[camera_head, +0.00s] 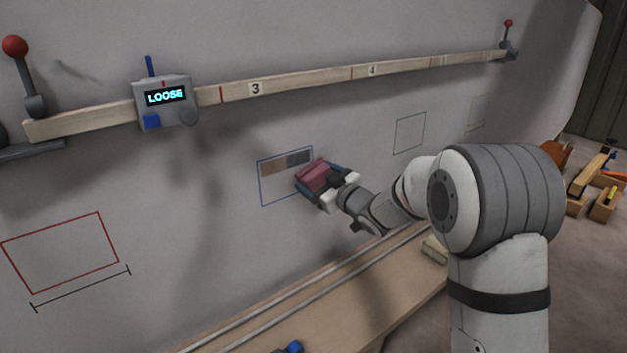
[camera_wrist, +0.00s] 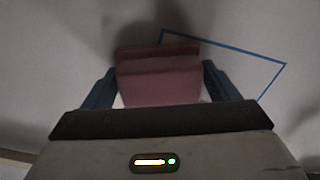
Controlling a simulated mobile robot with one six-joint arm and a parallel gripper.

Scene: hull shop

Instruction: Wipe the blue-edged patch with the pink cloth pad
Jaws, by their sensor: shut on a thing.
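The blue-edged patch (camera_head: 272,188) is an outlined rectangle on the grey hull wall. Brown and dark grey smudges run along its upper part, and the rest inside looks plain grey. My gripper (camera_head: 316,180) is at its right side, shut on the pink cloth pad (camera_head: 318,174). The pad covers part of the patch's right edge in the head view. In the wrist view the pad (camera_wrist: 158,82) sits between the two blue-grey fingers, with part of the blue outline showing to its right. Whether the pad touches the wall I cannot tell.
A wooden batten (camera_head: 310,84) with numbers crosses the wall above, carrying a grey box (camera_head: 166,101) reading "LOOSE". A red outline (camera_head: 60,252) is at lower left. A wooden bench (camera_head: 345,295) with rails runs below. Trays with tools (camera_head: 590,188) stand at right.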

